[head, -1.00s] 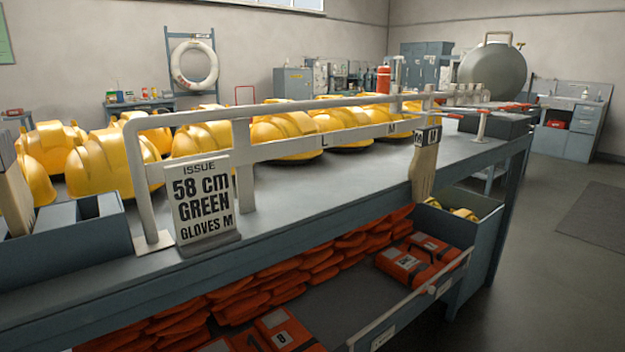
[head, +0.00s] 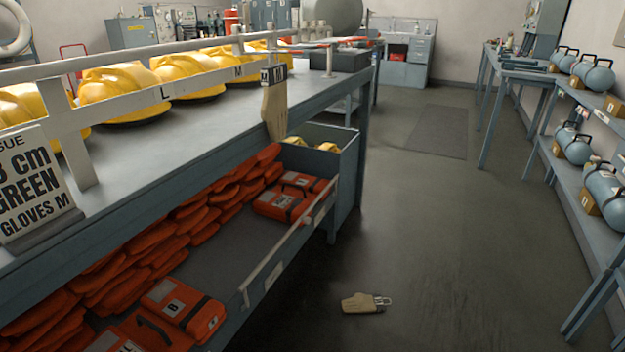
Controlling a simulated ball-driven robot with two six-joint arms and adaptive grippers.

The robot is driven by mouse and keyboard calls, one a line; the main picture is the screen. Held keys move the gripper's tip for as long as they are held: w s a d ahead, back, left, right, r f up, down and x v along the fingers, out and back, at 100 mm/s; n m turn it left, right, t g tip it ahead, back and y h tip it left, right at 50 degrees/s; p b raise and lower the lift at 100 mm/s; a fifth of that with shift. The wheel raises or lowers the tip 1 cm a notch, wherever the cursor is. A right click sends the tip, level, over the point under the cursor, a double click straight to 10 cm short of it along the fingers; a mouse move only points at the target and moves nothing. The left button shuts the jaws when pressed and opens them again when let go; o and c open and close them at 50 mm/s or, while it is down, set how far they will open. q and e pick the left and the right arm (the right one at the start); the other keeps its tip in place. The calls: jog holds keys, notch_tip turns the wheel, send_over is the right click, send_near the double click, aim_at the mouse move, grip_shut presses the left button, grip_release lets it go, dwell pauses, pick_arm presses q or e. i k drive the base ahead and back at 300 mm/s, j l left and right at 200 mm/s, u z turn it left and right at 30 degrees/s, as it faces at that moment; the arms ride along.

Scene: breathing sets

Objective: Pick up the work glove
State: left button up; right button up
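A tan work glove (head: 362,303) lies flat on the dark floor, right of the drawer unit, with a pale metal clip or ring at its right end. Another tan glove (head: 274,112) hangs fingers down from a dark tag at the bench's front edge. A sign (head: 32,190) on the bench is cut off at the left edge; its readable part includes "GREEN" and "GLOVES M". Neither of my grippers shows in the head view.
The bench (head: 215,112) bears yellow helmets (head: 120,92). Below it, an open drawer (head: 290,248) holds orange packs (head: 180,308). Shelves with blue-grey cylinders (head: 604,190) stand at right. The floor between is clear around a grey mat (head: 428,130).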

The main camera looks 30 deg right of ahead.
aim_at(361, 303)
jog(key=i+l, duration=0.25)
jog(key=l, duration=0.15)
jog(key=i+l, duration=0.25)
jog(key=l, duration=0.2)
jog(key=i+l, duration=0.25)
jog(key=l, duration=0.15)
jog(key=i+l, duration=0.2)
jog(key=l, duration=0.25)
jog(key=i+l, duration=0.25)
jog(key=l, duration=0.15)
jog(key=i+l, duration=0.25)
jog(key=l, duration=0.2)
